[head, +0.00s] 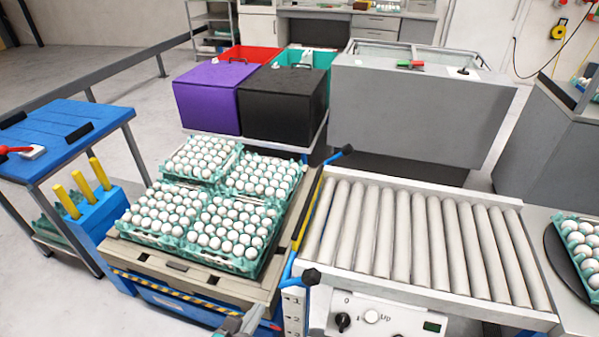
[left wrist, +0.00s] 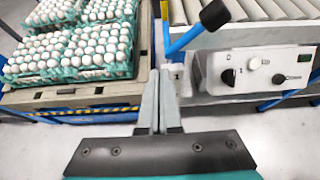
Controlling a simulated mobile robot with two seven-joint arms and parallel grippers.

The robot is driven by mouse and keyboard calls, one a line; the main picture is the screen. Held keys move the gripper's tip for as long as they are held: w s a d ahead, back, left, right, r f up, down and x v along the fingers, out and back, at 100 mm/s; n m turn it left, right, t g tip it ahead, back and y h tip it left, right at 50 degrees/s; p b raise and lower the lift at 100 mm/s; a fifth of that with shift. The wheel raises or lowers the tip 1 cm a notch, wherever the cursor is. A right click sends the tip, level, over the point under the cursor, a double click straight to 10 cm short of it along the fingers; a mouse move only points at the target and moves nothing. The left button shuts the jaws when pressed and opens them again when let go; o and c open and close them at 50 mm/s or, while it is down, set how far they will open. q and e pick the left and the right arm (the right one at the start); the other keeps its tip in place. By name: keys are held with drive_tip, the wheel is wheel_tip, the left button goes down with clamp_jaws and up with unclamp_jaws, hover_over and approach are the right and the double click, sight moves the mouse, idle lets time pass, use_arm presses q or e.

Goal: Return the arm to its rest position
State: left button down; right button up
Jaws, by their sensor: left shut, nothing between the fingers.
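My left gripper (head: 252,318) shows only in part at the bottom edge of the head view, in front of the pallet of egg trays. In the left wrist view its two grey fingers (left wrist: 158,78) are together and hold nothing. They point toward the gap between the wooden pallet (left wrist: 60,99) and the roller conveyor's control panel (left wrist: 255,72). My right gripper is not in view.
Several green trays of white eggs (head: 206,262) are stacked on the pallet. The roller conveyor (head: 425,288) is to the right. A blue lever with a black knob (left wrist: 214,15) rises close beyond the fingers. A blue side table (head: 65,118) stands at left.

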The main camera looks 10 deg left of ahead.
use_arm(q)
drive_tip(key=s+a+f+n+g+y+b, duration=0.1)
drive_tip(key=s+a+f+n+g, duration=0.3)
drive_tip(key=f+n, duration=0.45)
drive_tip(key=s+a+f+n+g, duration=0.1)
drive_tip(key=s+f+n, duration=0.55)
drive_tip(key=f, duration=0.35)
drive_tip(key=s+d+f+n+g, duration=0.1)
drive_tip(key=s+f+n+g, duration=0.2)
drive_tip(key=s+f+n, duration=0.3)
drive_tip(key=s+d+f+n+g+b, duration=0.1)
drive_tip(key=s+f+n+g, duration=0.2)
drive_tip(key=s+n, duration=1)
wheel_tip(320, 180, down, 3)
drive_tip(key=shift+s+d+r+n, duration=0.1)
drive_tip(key=shift+s+d+n, duration=0.1)
drive_tip(key=shift+s+n, duration=0.15)
drive_tip(key=shift+w, duration=0.2)
